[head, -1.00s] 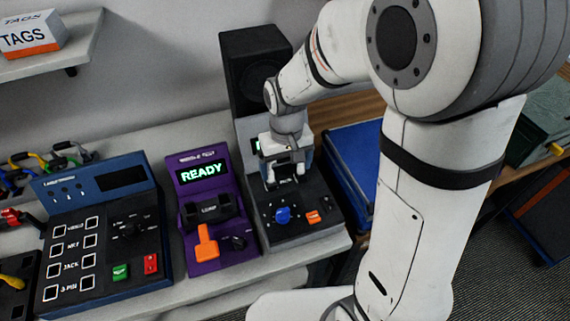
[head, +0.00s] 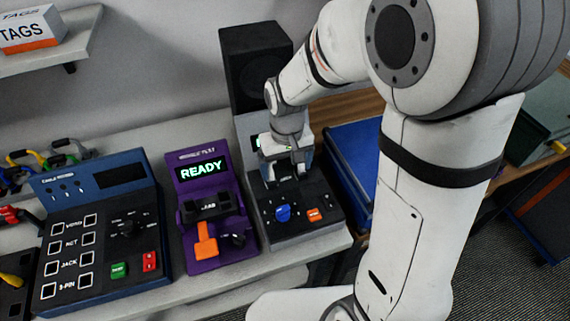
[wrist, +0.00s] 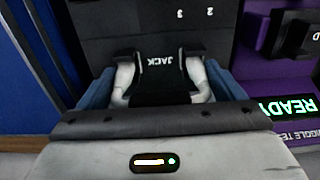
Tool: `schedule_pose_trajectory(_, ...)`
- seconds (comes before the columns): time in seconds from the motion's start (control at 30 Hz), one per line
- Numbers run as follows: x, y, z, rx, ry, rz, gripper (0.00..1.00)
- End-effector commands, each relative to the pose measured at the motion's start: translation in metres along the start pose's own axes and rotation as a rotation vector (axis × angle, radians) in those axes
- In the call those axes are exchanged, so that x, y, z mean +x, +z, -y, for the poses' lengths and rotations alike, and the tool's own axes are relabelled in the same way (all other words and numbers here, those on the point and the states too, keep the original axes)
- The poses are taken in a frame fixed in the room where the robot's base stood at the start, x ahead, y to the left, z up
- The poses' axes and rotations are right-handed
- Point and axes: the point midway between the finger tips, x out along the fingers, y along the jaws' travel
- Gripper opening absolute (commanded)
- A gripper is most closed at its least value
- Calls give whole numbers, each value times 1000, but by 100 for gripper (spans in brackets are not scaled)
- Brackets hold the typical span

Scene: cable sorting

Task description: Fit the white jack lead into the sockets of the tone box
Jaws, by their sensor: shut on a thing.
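The tone box (head: 318,225) is a dark panel with a blue knob, an orange switch and a tall black speaker back. My gripper (head: 285,178) is low over the upper part of its panel. In the wrist view, my gripper (wrist: 160,98) has blue-grey fingers at both sides and is shut on the white jack lead (wrist: 199,79). White parts of the lead show on both sides of a dark block marked JACK. The plug tips and sockets are hidden, so I cannot tell whether they are engaged.
A purple tester (head: 208,248) with a READY screen stands close at the left. A blue panel box (head: 95,270) is beyond it. A blue bin (head: 352,155) is right of the tone box. Coloured leads (head: 45,160) lie at the far left.

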Motion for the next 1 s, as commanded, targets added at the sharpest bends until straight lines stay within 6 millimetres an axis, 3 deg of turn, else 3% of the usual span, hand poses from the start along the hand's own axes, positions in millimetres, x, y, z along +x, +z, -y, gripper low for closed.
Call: schedule_pose_trajectory(1.0,7,0,-1,2,0,0,65)
